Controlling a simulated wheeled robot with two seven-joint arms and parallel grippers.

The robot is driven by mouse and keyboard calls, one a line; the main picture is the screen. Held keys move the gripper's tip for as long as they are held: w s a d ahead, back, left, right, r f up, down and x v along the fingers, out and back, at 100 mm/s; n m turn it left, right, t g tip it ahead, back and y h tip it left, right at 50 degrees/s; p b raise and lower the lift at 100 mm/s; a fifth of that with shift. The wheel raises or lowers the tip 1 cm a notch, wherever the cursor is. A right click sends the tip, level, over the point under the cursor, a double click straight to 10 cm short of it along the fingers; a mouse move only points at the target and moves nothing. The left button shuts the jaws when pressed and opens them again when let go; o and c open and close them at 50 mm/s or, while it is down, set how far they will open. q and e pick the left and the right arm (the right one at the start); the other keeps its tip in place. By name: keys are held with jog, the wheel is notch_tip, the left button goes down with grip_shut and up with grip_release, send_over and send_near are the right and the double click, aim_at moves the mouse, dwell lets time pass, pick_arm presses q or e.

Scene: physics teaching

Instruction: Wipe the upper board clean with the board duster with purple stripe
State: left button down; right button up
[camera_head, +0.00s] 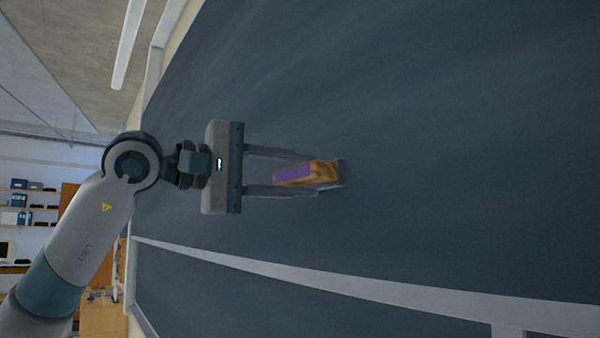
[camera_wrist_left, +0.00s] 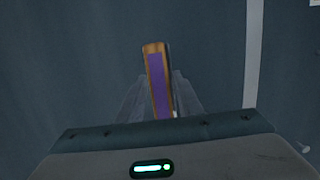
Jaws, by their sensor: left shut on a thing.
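The board duster with purple stripe (camera_head: 308,174) has an orange-brown wooden body and a dark pad on its far side. My left gripper (camera_head: 318,176) is shut on it. The pad side faces the upper board (camera_head: 430,120), a large dark slate surface. The pad looks close to or against the board; I cannot tell whether it touches. In the left wrist view the duster (camera_wrist_left: 157,75) stands between the two fingers (camera_wrist_left: 157,95), purple stripe toward the camera. Faint pale streaks show on the upper board. My right gripper is not in view.
A pale frame rail (camera_head: 360,287) runs below the upper board, with a lower dark board (camera_head: 230,295) beneath it. Shelves with boxes (camera_head: 25,205) stand at the far left. The upper board around the duster is free of obstacles.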

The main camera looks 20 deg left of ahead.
aim_at(274, 179)
pick_arm(q)
jog(key=shift+w+a, duration=0.45)
jog(key=shift+a, duration=0.1)
jog(key=shift+w+a+p, duration=0.5)
jog(key=shift+w+a, duration=0.2)
jog(key=shift+a, duration=0.15)
jog(key=shift+w+a, duration=0.1)
jog(key=shift+a, duration=0.05)
jog(key=shift+w+a+p, duration=0.45)
jog(key=shift+w+a, duration=0.1)
jog(key=shift+a, duration=0.2)
jog(key=shift+w+a+p, duration=0.45)
jog(key=shift+w+a, duration=0.25)
jog(key=shift+a, duration=0.15)
jog(key=shift+w+a+p, duration=0.45)
jog(key=shift+w+a, duration=0.2)
jog(key=shift+a, duration=0.2)
